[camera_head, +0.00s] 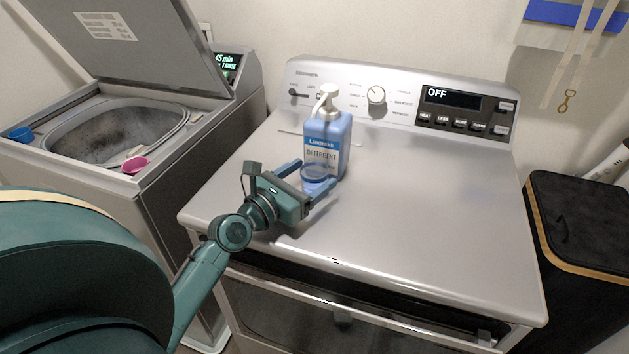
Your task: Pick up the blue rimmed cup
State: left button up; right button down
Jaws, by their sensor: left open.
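The blue rimmed cup (314,172) stands on the dryer top, just in front of the blue detergent bottle (327,138). Its rim shows, and its lower part is partly hidden by my gripper. My left gripper (312,180) reaches in from the left and is open. Its two fingers lie on either side of the cup, one to the left and one to the right. I cannot tell whether they touch it. My right gripper does not show.
The dryer top (430,210) is clear to the right. Its control panel (400,105) rises at the back. An open washer (110,120) stands at left, with a blue cap (20,134) and a pink cup (135,165) on its rim. A black hamper (580,225) is at right.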

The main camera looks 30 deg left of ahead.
pick_arm(q)
jog(key=shift+w+d, duration=0.1)
jog(key=shift+w, duration=0.6)
jog(key=shift+c, duration=0.4)
jog(key=c, duration=1)
jog(key=shift+o, duration=0.2)
jog(key=shift+r, duration=0.15)
